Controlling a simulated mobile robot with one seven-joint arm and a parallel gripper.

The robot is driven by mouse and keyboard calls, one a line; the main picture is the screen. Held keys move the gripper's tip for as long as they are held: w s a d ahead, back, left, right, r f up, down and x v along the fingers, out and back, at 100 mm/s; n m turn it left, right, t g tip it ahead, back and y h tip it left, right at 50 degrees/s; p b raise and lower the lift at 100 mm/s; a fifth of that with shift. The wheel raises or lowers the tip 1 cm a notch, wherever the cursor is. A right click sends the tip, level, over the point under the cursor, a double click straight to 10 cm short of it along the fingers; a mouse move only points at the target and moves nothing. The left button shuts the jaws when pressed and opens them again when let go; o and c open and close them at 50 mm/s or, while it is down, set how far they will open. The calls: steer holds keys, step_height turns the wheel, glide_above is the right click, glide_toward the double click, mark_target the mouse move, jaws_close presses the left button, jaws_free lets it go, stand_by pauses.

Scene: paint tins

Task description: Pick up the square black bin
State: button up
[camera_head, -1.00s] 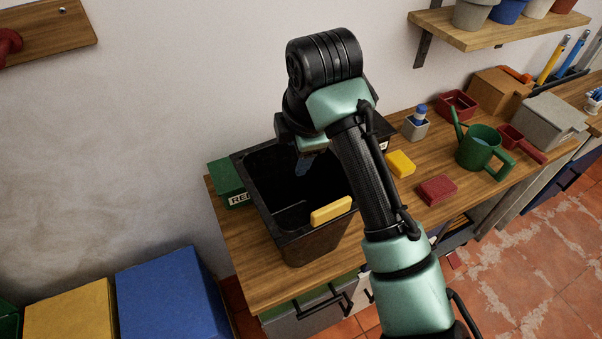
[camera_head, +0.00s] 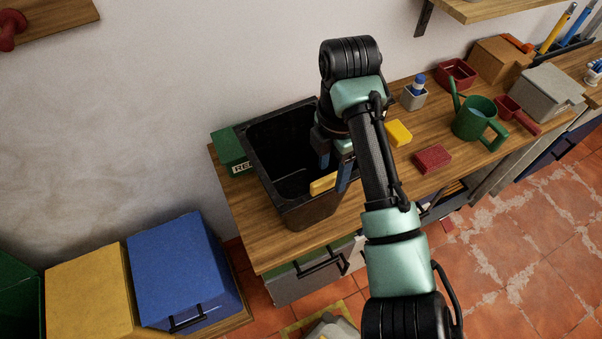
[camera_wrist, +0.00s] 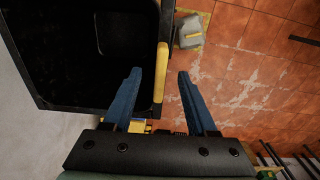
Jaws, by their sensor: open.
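The square black bin (camera_head: 309,213) stands upright on the wooden workbench, its mouth open and its inside dark. A yellow grip (camera_head: 322,184) sits on its near rim. My gripper (camera_head: 334,174) is open at that rim, its blue fingers beside the yellow grip. In the wrist view, the bin (camera_wrist: 60,108) fills the upper left, and the yellow grip (camera_wrist: 160,75) runs between the spread fingers of my gripper (camera_wrist: 159,76). I cannot tell whether a finger touches it. My arm hides the bin's right side in the head view.
A green box (camera_head: 230,150) is close to the bin's left. A yellow block (camera_head: 398,133), a red block (camera_head: 433,159) and a green watering can (camera_head: 475,120) are to the right on the workbench (camera_head: 240,225). A blue box (camera_head: 185,265) stands lower left.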

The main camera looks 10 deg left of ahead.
mark_target(328, 186)
steer(key=f, duration=0.1)
steer(key=f+b, duration=0.1)
steer(key=f, duration=0.1)
steer(key=shift+s+a+f+b, duration=0.2)
steer(key=shift+a+f+b, duration=0.05)
steer(key=shift+f+b, duration=0.15)
steer(key=shift+f+p, duration=0.5)
steer(key=shift+f, duration=0.2)
steer(key=shift+d, duration=0.1)
jaws_close()
stand_by(0.4)
